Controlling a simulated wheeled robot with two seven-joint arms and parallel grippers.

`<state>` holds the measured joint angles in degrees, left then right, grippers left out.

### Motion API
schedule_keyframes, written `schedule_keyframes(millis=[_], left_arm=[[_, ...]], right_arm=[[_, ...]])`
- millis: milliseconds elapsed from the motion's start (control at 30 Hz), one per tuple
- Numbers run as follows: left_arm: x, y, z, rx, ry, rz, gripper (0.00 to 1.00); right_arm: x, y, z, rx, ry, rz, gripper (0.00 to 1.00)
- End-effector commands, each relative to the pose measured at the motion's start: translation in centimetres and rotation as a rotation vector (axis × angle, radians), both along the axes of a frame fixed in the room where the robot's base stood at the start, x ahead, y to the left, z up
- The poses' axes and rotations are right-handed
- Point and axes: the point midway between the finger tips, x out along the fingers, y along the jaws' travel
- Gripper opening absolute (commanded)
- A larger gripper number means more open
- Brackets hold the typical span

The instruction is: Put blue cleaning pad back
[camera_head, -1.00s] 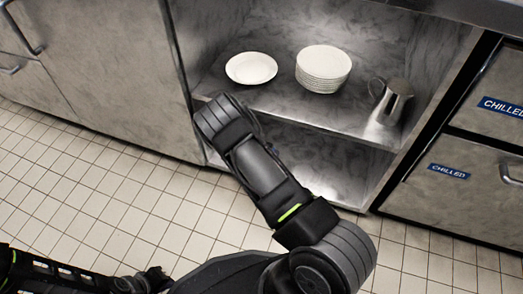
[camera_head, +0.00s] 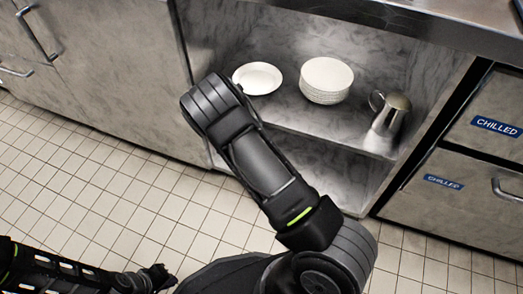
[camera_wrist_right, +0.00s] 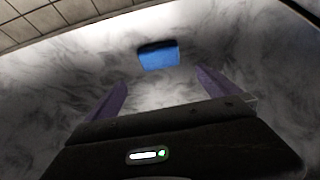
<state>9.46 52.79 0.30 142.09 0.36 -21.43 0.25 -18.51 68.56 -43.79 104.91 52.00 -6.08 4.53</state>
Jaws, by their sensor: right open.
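The blue cleaning pad (camera_wrist_right: 158,56) lies on a grey marbled surface in the right wrist view, ahead of my right gripper (camera_wrist_right: 162,84). The right gripper's two purple fingers are spread apart, with nothing between them, and the pad appears beyond their tips. In the head view the pad is not visible, and the right gripper is hidden behind my raised right arm. My left gripper (camera_head: 160,278) is low at the bottom left over the floor, dark and small; its jaws cannot be made out.
An open metal cabinet holds a single white plate (camera_head: 257,78), a stack of white plates (camera_head: 326,80) and a metal jug (camera_head: 391,112) on its upper shelf (camera_head: 300,127). Drawers marked CHILLED (camera_head: 420,205) stand at the right. The tiled floor (camera_head: 110,170) is clear at the left.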

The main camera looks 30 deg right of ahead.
Motion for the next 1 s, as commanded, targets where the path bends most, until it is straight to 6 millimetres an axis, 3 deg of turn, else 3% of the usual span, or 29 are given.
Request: schedule_keyframes(millis=[767, 867, 967, 1000], left_arm=[[0.0, 0.0, 0.0, 0.000, 0.000, 0.000, 0.00], [0.0, 0.0, 0.0, 0.000, 0.000, 0.000, 0.00], [0.0, 0.0, 0.0, 0.000, 0.000, 0.000, 0.00], [0.0, 0.0, 0.0, 0.000, 0.000, 0.000, 0.00]], right_arm=[[-0.5, 0.1, -0.3, 0.005, 0.010, 0.003, 1.00], [-2.6, 1.1, -1.6, 0.029, 0.056, 0.028, 1.00], [-6.8, 3.7, -3.8, 0.087, 0.143, 0.099, 1.00], [-8.9, 5.3, -4.6, 0.121, 0.182, 0.145, 1.00]])
